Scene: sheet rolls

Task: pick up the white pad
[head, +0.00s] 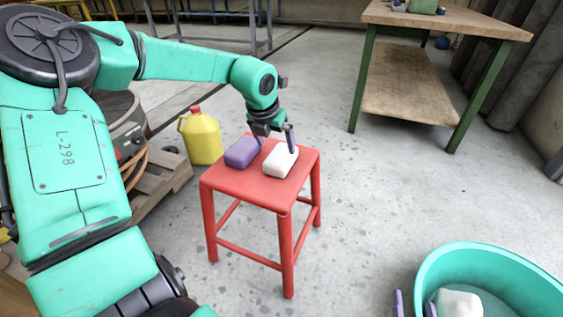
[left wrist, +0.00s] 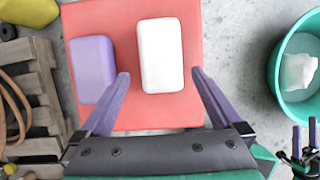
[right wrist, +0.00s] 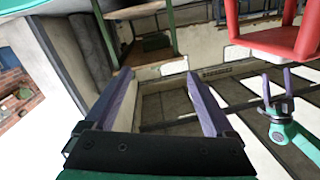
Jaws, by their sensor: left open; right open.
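The white pad (head: 280,161) lies on the right part of the red stool's seat (head: 242,185), beside a purple pad (head: 242,152). My left gripper (head: 276,146) is open at the white pad. In the left wrist view the white pad (left wrist: 161,50) shows between the two purple fingers of my left gripper (left wrist: 159,74), with a gap on each side near its lower end. The purple pad (left wrist: 92,68) is just left of the left finger. My right gripper (head: 413,303) is open and empty low in the head view, by the teal tub; its fingers also show in the right wrist view (right wrist: 160,76).
The teal tub (head: 437,260) stands on the floor at lower right, with a white lump (head: 461,303) inside. A yellow jug (head: 201,138) and a wooden pallet (head: 161,181) are left of the stool. A workbench (head: 446,22) is behind right. Floor between stool and tub is clear.

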